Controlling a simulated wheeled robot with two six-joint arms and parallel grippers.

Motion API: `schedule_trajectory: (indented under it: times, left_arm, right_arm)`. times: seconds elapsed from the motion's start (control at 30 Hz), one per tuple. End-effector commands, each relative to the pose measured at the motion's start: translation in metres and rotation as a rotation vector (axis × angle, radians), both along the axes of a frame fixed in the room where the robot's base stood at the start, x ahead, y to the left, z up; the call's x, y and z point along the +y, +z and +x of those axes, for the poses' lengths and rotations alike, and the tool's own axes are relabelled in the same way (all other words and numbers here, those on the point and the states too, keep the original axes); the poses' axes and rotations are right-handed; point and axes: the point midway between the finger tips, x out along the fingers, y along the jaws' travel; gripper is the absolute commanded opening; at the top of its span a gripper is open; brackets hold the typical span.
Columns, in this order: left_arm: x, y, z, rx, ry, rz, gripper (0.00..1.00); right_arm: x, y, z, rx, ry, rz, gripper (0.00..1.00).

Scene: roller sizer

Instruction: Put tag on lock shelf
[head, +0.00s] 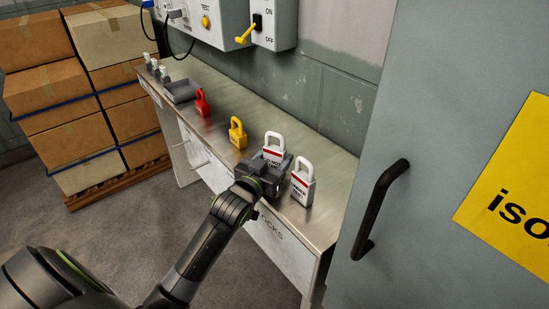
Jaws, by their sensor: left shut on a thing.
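A white tag with a red band and a loop top (273,149) stands upright at the lock shelf. My left gripper (270,174) is shut on it and hides its lower part. I cannot tell if the tag touches the shelf top. A second white tag with a red band (303,187) stands on the shelf just right of the gripper. The lock shelf (325,142) is a long metal-topped bench whose front lettering is partly hidden by my arm. My right gripper is not in view.
A yellow padlock (237,134), a red padlock (202,104) and a grey tray (183,92) stand along the shelf to the left. A grey cabinet door with a black handle (377,208) is close on the right. Stacked boxes (65,96) stand at far left.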

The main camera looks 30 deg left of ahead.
Motion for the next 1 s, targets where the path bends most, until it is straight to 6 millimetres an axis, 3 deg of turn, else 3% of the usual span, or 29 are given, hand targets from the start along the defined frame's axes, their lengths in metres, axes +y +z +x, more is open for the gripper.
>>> schedule_trajectory:
  times: [0.07, 0.1, 0.27, 0.67, 1.0]
  left_arm:
    - [0.0, -0.003, 0.0, 0.0, 0.0, 0.0, 0.28]
    - [0.0, -0.003, 0.0, 0.0, 0.0, 0.0, 0.55]
    - [0.0, -0.002, 0.0, 0.0, 0.0, 0.0, 0.74]
    - [0.0, 0.0, -0.006, 0.001, 0.0, 0.0, 0.74]
    - [0.0, -0.001, -0.071, 0.002, 0.0, 0.0, 0.74]
  right_arm:
    - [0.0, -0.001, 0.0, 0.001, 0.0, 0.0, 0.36]
    - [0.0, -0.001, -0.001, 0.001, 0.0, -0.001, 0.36]
    - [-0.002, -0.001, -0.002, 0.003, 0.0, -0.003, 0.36]
    - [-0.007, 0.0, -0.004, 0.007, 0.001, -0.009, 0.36]
    - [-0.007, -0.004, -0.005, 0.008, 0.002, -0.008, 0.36]
